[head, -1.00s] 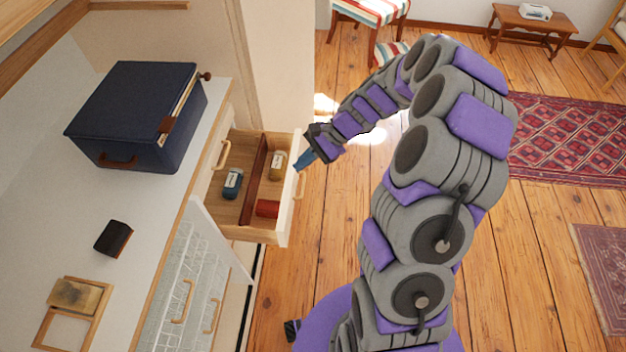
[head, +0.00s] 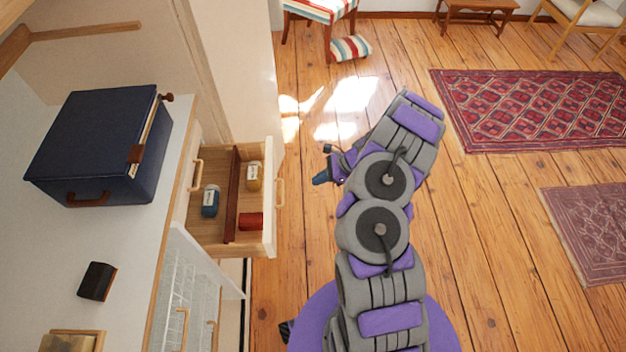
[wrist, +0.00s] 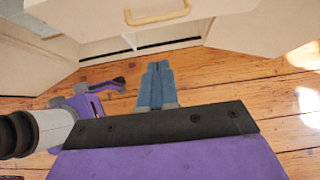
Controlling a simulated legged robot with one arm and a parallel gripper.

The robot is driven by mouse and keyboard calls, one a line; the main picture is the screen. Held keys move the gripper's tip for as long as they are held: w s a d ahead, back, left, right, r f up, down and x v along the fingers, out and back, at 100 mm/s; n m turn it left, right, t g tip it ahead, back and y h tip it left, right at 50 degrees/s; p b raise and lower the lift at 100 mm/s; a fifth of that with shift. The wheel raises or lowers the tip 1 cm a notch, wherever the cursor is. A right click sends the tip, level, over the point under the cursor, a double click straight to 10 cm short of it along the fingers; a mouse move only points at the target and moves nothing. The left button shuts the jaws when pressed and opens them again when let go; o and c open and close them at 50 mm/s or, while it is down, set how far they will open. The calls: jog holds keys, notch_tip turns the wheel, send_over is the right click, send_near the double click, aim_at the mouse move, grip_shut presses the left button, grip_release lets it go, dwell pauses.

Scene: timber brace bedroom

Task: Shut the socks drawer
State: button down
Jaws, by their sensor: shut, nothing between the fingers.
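The socks drawer (head: 224,246) stands pulled out from the white dresser in the head view.
A navy box (head: 98,148), a small dark block (head: 96,281) and a wooden frame (head: 72,341) are on the dresser top. A white mesh-panelled front (head: 185,275) angles out below the drawer. Bare wooden floor lies right of the drawer; rugs (head: 530,110) lie farther right.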

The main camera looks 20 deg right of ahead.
jog(key=a+r+b+x, duration=0.1)
jog(key=b+x, duration=0.2)
jog(key=x, duration=0.8)
jog(key=shift+w+a+r, duration=0.2)
jog(key=shift+w+a, duration=0.05)
jog(key=shift+w, duration=0.05)
jog(key=shift+w, duration=0.15)
